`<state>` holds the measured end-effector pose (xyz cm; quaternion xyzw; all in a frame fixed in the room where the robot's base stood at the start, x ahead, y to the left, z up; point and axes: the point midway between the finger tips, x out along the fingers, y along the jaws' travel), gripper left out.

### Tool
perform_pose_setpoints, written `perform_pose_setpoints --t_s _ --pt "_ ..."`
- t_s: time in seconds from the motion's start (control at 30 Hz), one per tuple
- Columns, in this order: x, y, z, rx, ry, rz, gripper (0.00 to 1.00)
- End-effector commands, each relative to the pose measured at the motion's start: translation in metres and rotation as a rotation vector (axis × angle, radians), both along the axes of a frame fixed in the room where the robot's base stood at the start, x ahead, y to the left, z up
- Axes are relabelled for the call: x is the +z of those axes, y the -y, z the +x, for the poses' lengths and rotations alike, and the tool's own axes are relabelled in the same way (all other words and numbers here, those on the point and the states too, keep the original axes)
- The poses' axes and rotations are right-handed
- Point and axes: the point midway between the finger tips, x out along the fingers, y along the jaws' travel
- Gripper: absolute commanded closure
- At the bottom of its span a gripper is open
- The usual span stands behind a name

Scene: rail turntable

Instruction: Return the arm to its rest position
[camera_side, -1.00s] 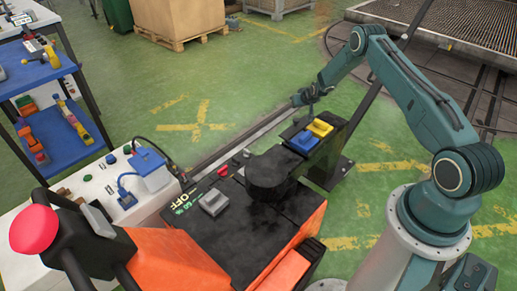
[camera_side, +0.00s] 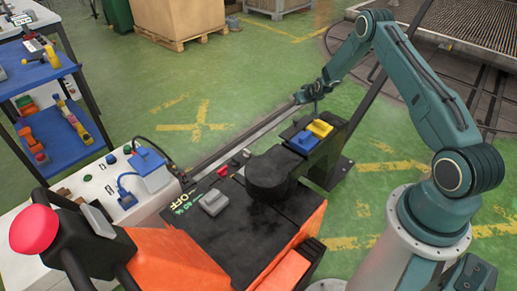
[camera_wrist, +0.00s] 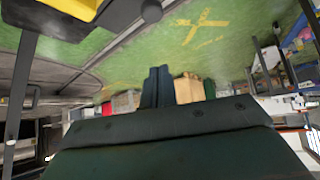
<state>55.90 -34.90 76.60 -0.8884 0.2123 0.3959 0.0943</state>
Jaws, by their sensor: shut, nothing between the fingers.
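My teal gripper (camera_side: 306,97) is up beyond the far end of the black turntable arm in the side view, apart from the blocks. In the wrist view its two fingers (camera_wrist: 156,88) are together with nothing between them. A yellow block (camera_side: 320,128) and a blue block (camera_side: 303,142) sit side by side on the far end of the black arm. A yellow piece (camera_wrist: 18,18) shows at the top left corner of the wrist view, cut off by the edge.
A dark slanted post (camera_side: 362,108) rises close behind my arm. An orange and black machine (camera_side: 240,235) with a red knob (camera_side: 34,229) fills the front. A blue shelf (camera_side: 45,75) stands at left. Green floor (camera_side: 240,70) is open beyond the long rail (camera_side: 245,137).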

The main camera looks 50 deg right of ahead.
Motion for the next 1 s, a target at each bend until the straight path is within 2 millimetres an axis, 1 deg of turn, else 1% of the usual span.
perform_pose_setpoints --t_s 0.17,0.27,0.37,0.53,0.73,0.87,1.0 --pt "0.021 -0.008 0.005 0.014 -0.003 0.001 1.0" --pt "0.042 -0.018 0.008 0.028 -0.007 0.002 1.0" --pt "0.069 -0.031 0.011 0.048 -0.014 0.004 1.0" --pt "0.12 -0.059 0.011 0.082 -0.029 0.01 1.0" --pt "0.177 -0.095 0.003 0.124 -0.048 0.016 1.0" --pt "0.211 -0.119 -0.007 0.151 -0.061 0.02 1.0" --pt "0.245 -0.145 -0.023 0.178 -0.075 0.023 1.0"
